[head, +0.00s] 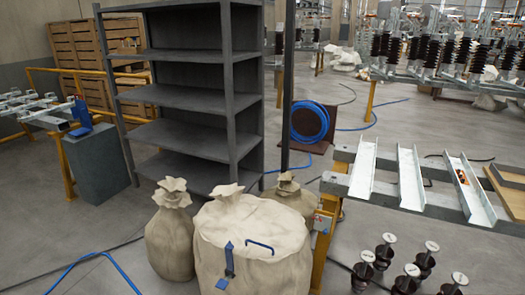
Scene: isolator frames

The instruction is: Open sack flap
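A large beige sack (268,262) stands at the bottom middle, with its gathered neck (228,191) pointing up. Its top looks closed, with a thin seam line around the upper edge. A blue upright piece (229,260) and a thin blue handle-like bar (261,245) are on its front and top. A narrower beige sack (170,240) stands to its left, with a crumpled, gathered top. A third sack (289,194) stands behind it on the right, partly hidden. The large sack's lower part is cut off by the picture edge. Neither of my grippers is in view.
An empty dark grey shelf rack (190,97) stands behind the sacks. A yellow-legged bench (345,187) with metal channels is close on the right, above several dark insulators (385,250). Blue hose (90,257) lies on the floor at left. Open floor lies left of the sacks.

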